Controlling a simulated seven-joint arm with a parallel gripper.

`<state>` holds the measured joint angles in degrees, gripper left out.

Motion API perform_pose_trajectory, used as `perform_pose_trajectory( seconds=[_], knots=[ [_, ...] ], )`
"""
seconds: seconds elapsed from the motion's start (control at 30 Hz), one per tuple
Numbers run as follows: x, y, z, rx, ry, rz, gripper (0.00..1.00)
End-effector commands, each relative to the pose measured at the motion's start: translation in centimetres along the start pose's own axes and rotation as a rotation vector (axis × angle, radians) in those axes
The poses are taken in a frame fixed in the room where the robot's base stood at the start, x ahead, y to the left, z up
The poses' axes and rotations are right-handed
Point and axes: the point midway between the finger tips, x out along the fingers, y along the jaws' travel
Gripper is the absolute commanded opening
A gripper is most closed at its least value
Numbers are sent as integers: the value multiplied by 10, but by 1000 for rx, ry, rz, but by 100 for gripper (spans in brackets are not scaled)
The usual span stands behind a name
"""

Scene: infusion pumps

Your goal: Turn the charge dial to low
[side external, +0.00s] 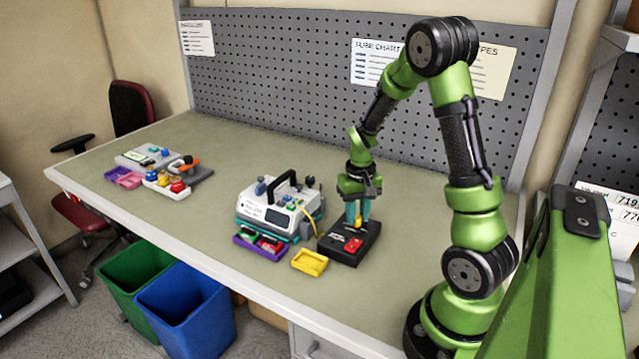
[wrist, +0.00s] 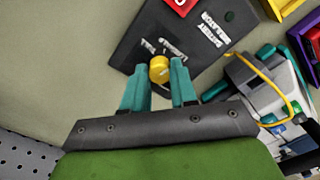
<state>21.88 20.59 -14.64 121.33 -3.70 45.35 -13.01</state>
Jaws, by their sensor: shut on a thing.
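The black battery simulator box (side external: 338,250) lies on the table below my gripper (side external: 357,212). It also shows in the wrist view (wrist: 140,35), with white print reading "battery simulator" upside down. The charge dial is a small yellow knob (wrist: 159,69) near the box's edge, with white labels beside it that are too blurred to read surely. My gripper's two teal fingers (wrist: 159,77) reach down on either side of the knob, shut on it. In the side view the fingers largely hide the dial. Its exact pointing direction is unclear.
A red part (side external: 353,246) sits on the box. A white pump with a black handle (side external: 275,212) and yellow cable stands left of it. A yellow tray (side external: 310,262) and a purple tray (side external: 243,242) lie in front. Other devices (side external: 160,165) are far left. The table's right rear is clear.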

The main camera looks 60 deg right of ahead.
Motion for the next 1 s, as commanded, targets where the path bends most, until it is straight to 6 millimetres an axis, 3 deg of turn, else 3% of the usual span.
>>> perform_pose_trajectory(
  seconds=[0.4,1.0],
  knots=[
    [-1,0,0,228,1,-1,0],
    [-1,0,0,273,2,-2,0]
  ],
)
